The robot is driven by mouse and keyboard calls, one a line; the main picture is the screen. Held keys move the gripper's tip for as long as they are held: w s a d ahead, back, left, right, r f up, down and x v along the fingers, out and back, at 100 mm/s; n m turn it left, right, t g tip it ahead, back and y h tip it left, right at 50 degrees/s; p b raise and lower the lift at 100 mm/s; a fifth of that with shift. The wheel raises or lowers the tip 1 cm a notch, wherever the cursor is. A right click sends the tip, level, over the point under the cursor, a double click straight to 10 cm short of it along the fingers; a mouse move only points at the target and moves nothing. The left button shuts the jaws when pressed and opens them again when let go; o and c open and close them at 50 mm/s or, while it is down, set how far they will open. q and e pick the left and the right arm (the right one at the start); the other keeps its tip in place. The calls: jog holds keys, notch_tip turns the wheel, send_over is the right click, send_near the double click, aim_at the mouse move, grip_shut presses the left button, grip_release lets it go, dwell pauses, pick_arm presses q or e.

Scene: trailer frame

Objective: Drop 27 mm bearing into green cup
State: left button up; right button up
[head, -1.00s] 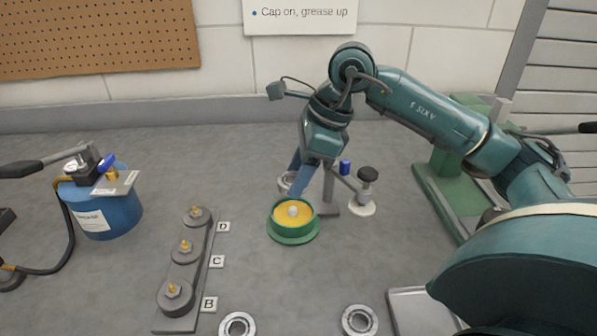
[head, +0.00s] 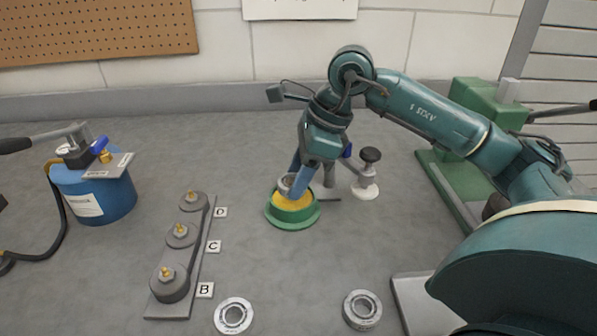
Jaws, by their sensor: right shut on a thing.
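The green cup (head: 293,221) stands on the grey bench in the middle of the head view, with yellow grease (head: 297,203) inside. My right gripper (head: 298,188) has blue fingers and is shut on a small metal bearing (head: 286,183). It holds the bearing over the back of the cup's opening. The fingers hide part of the bearing and of the cup's far rim, so I cannot tell whether the bearing touches the grease. My left gripper is not in view.
Two loose bearings lie near the front, one at the left (head: 233,315) and one at the right (head: 362,309). A grey plate with posts (head: 180,235) stands left beside letter tags. A blue canister (head: 93,192) is at far left. A white-based stand (head: 366,188) stands right of the cup.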

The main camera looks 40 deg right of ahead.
dwell(0.7)
dwell(0.3)
jog(key=shift+f+b, duration=0.15)
jog(key=shift+b, duration=0.2)
jog(key=shift+f+b, duration=0.75)
jog(key=shift+b, duration=0.05)
dwell(1.2)
